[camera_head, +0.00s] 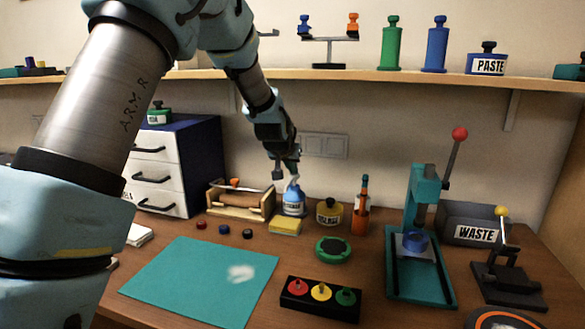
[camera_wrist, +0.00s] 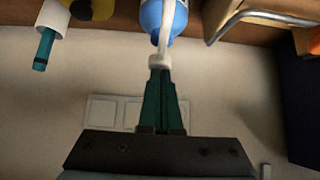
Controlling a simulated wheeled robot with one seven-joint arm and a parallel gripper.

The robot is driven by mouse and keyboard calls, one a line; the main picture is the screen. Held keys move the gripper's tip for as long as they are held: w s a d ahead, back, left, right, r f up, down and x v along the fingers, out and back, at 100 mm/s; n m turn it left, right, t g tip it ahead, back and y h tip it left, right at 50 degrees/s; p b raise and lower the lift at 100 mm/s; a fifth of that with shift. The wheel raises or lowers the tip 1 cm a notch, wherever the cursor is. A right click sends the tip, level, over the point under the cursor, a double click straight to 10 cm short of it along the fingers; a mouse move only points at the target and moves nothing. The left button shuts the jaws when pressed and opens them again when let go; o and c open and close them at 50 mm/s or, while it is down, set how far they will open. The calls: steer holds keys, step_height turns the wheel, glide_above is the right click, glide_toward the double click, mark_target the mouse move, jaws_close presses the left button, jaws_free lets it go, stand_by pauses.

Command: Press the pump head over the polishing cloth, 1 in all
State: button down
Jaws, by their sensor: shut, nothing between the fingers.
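A blue pump bottle (camera_head: 293,203) with a white pump head stands upright near the back of the desk. A yellow pad (camera_head: 285,228), which may be the polishing cloth, lies just in front of it. My gripper (camera_head: 285,175) is shut and empty, right at the top of the bottle. In the wrist view, the shut fingertips (camera_wrist: 161,75) are at the white pump head (camera_wrist: 161,60), above the blue bottle (camera_wrist: 168,17). I cannot tell whether they touch it or whether the head is pressed down.
A wooden cradle with a roll (camera_head: 241,201) stands left of the bottle, and a yellow balm jar (camera_head: 329,211) and orange bottle (camera_head: 361,212) stand right. A green-rimmed dish (camera_head: 333,249) and teal mat (camera_head: 192,283) lie nearer. A shelf (camera_head: 420,79) runs above.

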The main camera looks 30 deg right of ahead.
mark_target(292, 178)
steer(key=r, duration=0.3)
steer(key=shift+s+a+r+p, duration=0.15)
steer(key=shift+s+r+p, duration=0.1)
steer(key=shift+p, duration=0.05)
steer(key=b+v, duration=0.3)
steer(key=v, duration=0.6)
steer(key=shift+r, duration=0.1)
steer(key=s+a+f+n+g+y, duration=0.15)
steer(key=a+f, duration=0.35)
steer(key=a, duration=0.7)
steer(key=s+a+f+n+y, duration=0.1)
steer(key=a+f+n+y, duration=0.25)
steer(key=a, duration=0.85)
steer(key=s+a+f+n+g+y, duration=0.1)
steer(key=s+a+f+n+g, duration=0.1)
steer(key=s+a+f, duration=0.5)
steer(key=s+a+g, duration=0.1)
steer(key=s+a, duration=0.5)
steer(key=a, duration=0.2)
